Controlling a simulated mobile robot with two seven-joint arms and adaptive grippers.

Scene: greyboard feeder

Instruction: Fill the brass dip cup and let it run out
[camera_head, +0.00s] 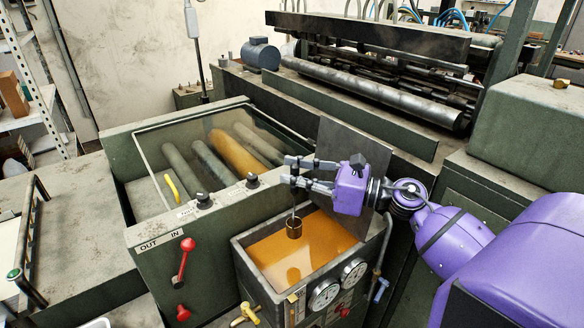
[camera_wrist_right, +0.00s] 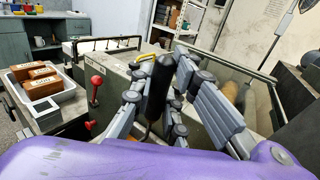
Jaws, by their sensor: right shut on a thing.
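The brass dip cup (camera_head: 294,229) hangs upright on a thin rod over the open tank (camera_head: 239,262) of orange liquid (camera_head: 272,254). It appears to be above the surface, with a spot like its reflection lower in the liquid. I see no stream under it, and its inside is too small to read. My right gripper (camera_head: 294,172) is above the cup, shut on the cup's dark handle. In the right wrist view, the black handle (camera_wrist_right: 158,88) stands between the fingers; the cup itself is hidden there. My left gripper is in neither view.
Two gauges (camera_head: 324,294) and a yellow valve (camera_head: 246,314) are on the tank's front. A red lever (camera_head: 183,262) stands on the green housing at left. A grey plate (camera_head: 350,142) rises behind my gripper. Rollers (camera_head: 236,153) lie under a clear cover.

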